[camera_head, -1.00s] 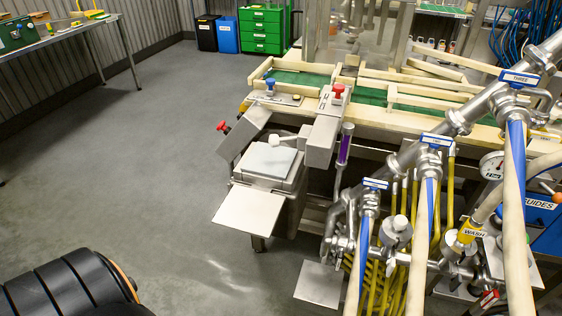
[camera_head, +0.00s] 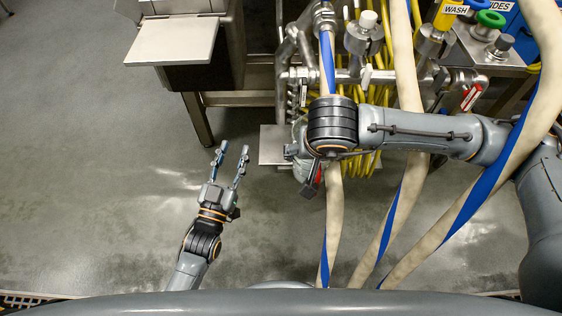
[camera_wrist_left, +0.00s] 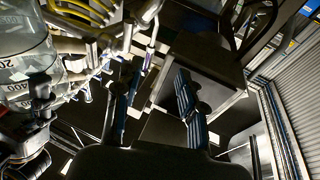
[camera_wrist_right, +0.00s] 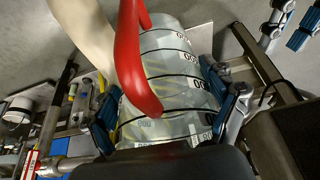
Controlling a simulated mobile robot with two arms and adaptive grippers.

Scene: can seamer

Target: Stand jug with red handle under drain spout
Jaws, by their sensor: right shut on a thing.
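The clear jug with markings and a red handle (camera_wrist_right: 140,55) fills the middle of the right wrist view. My right gripper (camera_wrist_right: 170,110) has its blue-padded fingers on both sides of the jug body. In the head view my right forearm and wrist hide most of the jug, just right of a low metal plate (camera_head: 270,145). The jug (camera_wrist_left: 25,60) also shows at the left of the left wrist view. My left gripper (camera_head: 232,155) is open and empty, left of the plate. I cannot pick out the drain spout among the pipes.
A steel pipe manifold (camera_head: 350,76) with valves stands just beyond the jug. Yellow hoses (camera_head: 368,160) hang behind it. Thick cream and blue hoses (camera_head: 400,215) run across the right side. A machine with a metal shelf (camera_head: 172,42) stands upper left. The floor at left is clear.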

